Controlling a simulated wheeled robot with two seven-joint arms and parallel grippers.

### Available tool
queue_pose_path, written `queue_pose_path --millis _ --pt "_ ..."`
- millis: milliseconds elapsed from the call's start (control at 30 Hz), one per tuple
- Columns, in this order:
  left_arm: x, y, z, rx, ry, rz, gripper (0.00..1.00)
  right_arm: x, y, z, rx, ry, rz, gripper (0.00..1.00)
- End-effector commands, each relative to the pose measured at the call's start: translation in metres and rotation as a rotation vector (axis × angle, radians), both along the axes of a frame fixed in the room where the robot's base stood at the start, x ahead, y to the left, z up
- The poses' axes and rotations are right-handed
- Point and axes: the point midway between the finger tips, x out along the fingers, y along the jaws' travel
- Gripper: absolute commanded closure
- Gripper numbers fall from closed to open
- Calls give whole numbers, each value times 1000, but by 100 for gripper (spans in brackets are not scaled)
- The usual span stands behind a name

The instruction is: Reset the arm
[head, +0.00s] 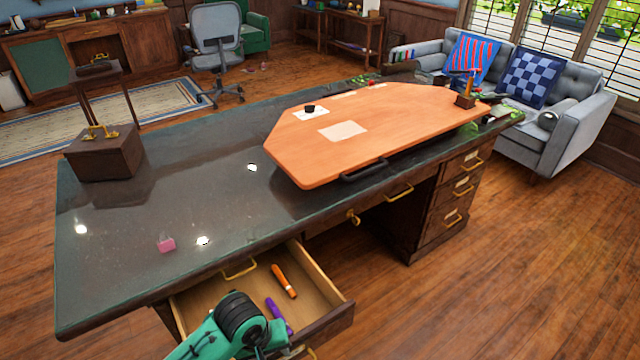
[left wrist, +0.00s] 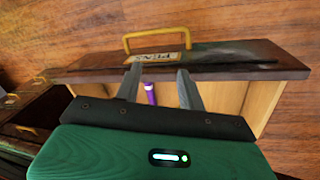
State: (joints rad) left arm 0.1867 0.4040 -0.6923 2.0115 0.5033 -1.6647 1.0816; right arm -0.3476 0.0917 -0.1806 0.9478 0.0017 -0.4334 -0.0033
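My left arm (head: 235,325) comes in at the bottom of the head view, in front of the open drawer (head: 335,296). My left gripper (left wrist: 160,76) shows in the left wrist view with its two fingers apart and nothing between the tips. The fingers point at the drawer's front panel (left wrist: 230,65), near its label and yellow handle (left wrist: 157,36). I cannot tell whether they touch it. A purple pen (head: 277,314) lies in the drawer; it also shows between the fingers' lower parts in the wrist view (left wrist: 150,93). An orange pen (head: 284,281) lies farther back. My right gripper is out of view.
The dark-topped desk (head: 200,200) carries a pink eraser (head: 166,244), a wooden box (head: 104,157) and a raised orange board (head: 390,125). The open drawer juts out below the desk's front edge. Wood floor (head: 500,290) is clear at the right. A grey sofa (head: 570,130) stands behind.

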Motion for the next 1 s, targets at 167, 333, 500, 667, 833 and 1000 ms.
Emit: queue_pose_path --millis 167,333,500,667,833,1000 --pt "-31 0 6 -46 -86 -115 60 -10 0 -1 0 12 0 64" --pt "-58 20 13 -29 -173 -202 60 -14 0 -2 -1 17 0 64" --pt "-86 52 19 40 -234 -269 60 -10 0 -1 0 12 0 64" --pt "-109 79 23 112 -256 -314 60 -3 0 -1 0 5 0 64" --pt "-129 104 27 182 -258 -352 60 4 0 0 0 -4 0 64" --pt "-150 128 32 254 -246 -388 60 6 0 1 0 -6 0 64"
